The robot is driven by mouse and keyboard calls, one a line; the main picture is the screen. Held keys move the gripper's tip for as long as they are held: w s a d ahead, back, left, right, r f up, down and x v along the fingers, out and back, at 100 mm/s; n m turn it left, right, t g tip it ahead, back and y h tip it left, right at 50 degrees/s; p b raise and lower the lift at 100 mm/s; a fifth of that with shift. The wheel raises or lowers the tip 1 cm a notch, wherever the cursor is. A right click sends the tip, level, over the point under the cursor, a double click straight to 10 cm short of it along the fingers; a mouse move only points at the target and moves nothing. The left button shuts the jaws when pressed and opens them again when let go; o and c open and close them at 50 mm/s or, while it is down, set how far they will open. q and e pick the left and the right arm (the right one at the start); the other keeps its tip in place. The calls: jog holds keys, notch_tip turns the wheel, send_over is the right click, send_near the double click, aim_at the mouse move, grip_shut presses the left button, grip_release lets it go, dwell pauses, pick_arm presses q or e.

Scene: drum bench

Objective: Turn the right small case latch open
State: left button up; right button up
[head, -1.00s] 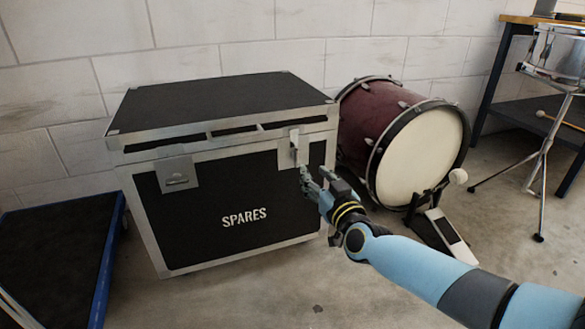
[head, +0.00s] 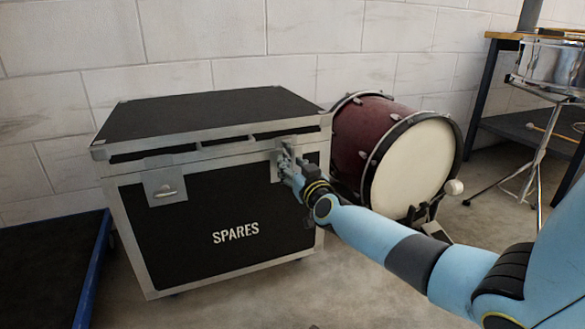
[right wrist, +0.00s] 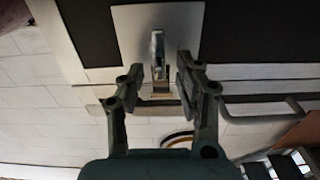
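The black case marked SPARES (head: 225,260) stands on the floor with silver edges and its lid down. Its right latch (head: 277,166) is a metal plate with a handle, mostly hidden behind my right gripper (head: 287,165). In the right wrist view the latch handle (right wrist: 158,50) stands upright on its pale plate (right wrist: 130,35). My right gripper (right wrist: 158,82) is open, with a fingertip on either side of the handle; gaps show on both sides. The left latch (head: 165,187) has a handle lying level. My left gripper is not in view.
A dark red bass drum (head: 410,165) with a pedal stands close to the right of the case. A blue-edged platform (head: 45,270) lies at the left. A snare drum (head: 553,66) on a stand and a bench (head: 500,37) are at the far right.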

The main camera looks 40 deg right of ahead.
grip_shut()
